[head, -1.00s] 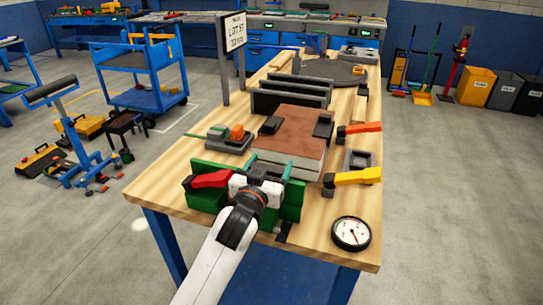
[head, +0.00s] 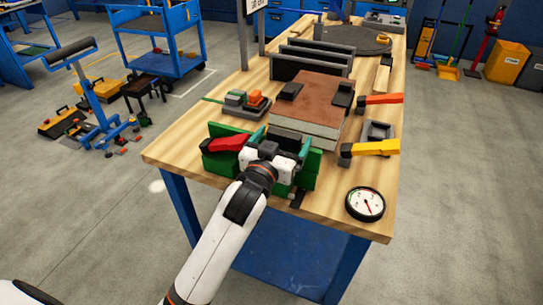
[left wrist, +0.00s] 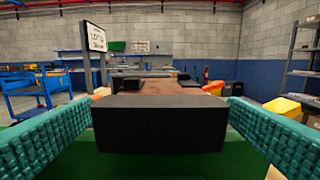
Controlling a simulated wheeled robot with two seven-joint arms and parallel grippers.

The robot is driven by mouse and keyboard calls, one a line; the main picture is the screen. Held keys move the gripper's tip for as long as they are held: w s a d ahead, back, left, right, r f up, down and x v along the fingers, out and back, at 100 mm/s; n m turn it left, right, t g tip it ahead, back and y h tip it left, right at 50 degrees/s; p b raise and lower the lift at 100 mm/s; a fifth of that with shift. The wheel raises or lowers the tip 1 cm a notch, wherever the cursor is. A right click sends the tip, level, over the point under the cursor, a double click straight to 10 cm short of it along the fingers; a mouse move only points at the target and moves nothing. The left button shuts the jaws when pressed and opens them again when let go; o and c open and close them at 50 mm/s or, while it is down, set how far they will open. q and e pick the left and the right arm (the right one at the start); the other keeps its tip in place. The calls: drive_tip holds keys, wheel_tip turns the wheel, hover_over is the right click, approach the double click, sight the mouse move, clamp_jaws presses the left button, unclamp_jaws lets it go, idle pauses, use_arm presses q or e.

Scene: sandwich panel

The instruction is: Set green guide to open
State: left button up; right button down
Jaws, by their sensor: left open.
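The green guide (head: 220,163) stands at the near edge of the wooden table, with a red handle (head: 228,144) on its left part. My left gripper (head: 281,146) is over the right part of the guide, with its teal fingers apart. A black block (head: 286,136) shows between the fingers. My wrist hides part of the guide. My right gripper is not in view.
A brown-topped panel stack (head: 318,96) with black pads lies behind the guide. Orange (head: 380,99) and yellow (head: 375,148) handles are on the right. A round gauge (head: 365,204) lies at the front right corner. Bare wood shows at the table's front left.

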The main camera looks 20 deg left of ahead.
use_arm(q)
drive_tip(key=s, duration=0.9)
drive_tip(key=shift+s+a+b, duration=0.2)
drive_tip(key=shift+s+b, duration=0.05)
drive_tip(key=shift+b, duration=0.15)
drive_tip(key=shift+f, duration=0.1)
drive_tip(key=s+a+f+g, duration=0.1)
drive_tip(key=s+f+g, duration=0.2)
drive_tip(key=f, duration=0.4)
drive_tip(key=s+a+f+g, duration=0.1)
drive_tip(key=s+f+g, duration=0.3)
drive_tip(key=f, duration=0.2)
drive_tip(key=s+a+f+m+g, duration=0.1)
drive_tip(key=s+f+m+g, duration=0.1)
drive_tip(key=s+f+g, duration=0.85)
drive_tip(key=s+f+t+p, duration=0.1)
drive_tip(key=s+f, duration=0.2)
drive_tip(key=f, duration=0.9)
drive_tip(key=s+f+t+p, duration=0.1)
drive_tip(key=s+f+p, duration=0.1)
drive_tip(key=f, duration=1)
drive_tip(key=s+a+f+g+p, duration=0.1)
drive_tip(key=s+a+f, duration=0.2)
drive_tip(key=s+f, duration=1)
drive_tip(key=s, duration=0.3)
drive_tip(key=shift+s+f+y, duration=0.3)
drive_tip(key=shift+f, duration=0.05)
